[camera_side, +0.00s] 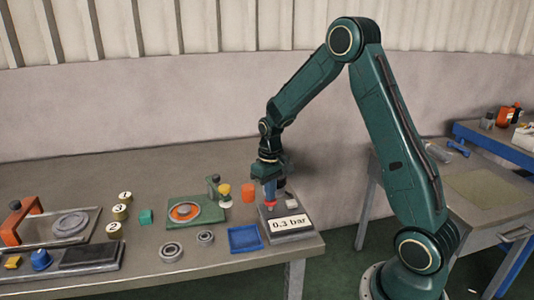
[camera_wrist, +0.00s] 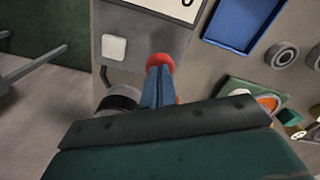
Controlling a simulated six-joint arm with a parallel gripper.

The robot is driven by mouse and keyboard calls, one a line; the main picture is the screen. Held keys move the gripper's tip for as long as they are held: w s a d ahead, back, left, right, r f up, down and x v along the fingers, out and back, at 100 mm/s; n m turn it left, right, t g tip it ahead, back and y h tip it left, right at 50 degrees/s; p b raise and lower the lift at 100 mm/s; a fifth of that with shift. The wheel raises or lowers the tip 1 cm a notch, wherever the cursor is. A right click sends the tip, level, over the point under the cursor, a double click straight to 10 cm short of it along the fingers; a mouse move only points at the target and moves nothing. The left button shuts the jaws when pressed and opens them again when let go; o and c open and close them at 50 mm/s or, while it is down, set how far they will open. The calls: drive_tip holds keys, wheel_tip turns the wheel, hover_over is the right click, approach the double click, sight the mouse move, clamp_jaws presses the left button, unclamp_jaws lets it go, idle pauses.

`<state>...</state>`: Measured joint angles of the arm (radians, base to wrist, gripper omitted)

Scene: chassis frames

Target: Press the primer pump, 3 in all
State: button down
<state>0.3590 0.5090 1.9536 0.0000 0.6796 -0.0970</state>
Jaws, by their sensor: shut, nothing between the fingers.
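The primer pump appears to be the red round button (camera_wrist: 160,61) on a grey box (camera_side: 290,238). The box has a white display (camera_side: 289,223) reading 0.3 bar and a pale square button (camera_wrist: 114,47), which also shows in the side view (camera_side: 291,203). My gripper (camera_side: 269,200) points straight down over the red button. In the wrist view its blue-grey fingers (camera_wrist: 158,75) are shut together, with the tips at the red button and hiding part of it. They look to be touching it; how far it is pushed in I cannot tell.
A blue tray (camera_side: 245,238) lies left of the box, with two metal bearings (camera_side: 172,252) beyond it. An orange cup (camera_side: 249,192) stands close behind the gripper. A green plate with an orange ring (camera_side: 185,212) and several numbered pieces lie further left.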

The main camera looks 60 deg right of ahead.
drive_tip(key=shift+r, duration=0.8)
drive_tip(key=shift+r, duration=0.1)
drive_tip(key=shift+r, duration=2.4)
drive_tip(key=s+a+r+n+t, duration=0.1)
drive_tip(key=s+a+r+t, duration=0.2)
drive_tip(key=s+a+r, duration=0.75)
drive_tip(key=s+a+r+n+t, duration=0.1)
drive_tip(key=s+a, duration=0.1)
drive_tip(key=s, duration=0.3)
drive_tip(key=s+a+r+n+t, duration=0.1)
drive_tip(key=s+a+r, duration=0.1)
drive_tip(key=s, duration=0.4)
drive_tip(key=shift+s+a+r+t, duration=0.15)
drive_tip(key=shift+a+t, duration=0.05)
drive_tip(key=shift+t, duration=0.1)
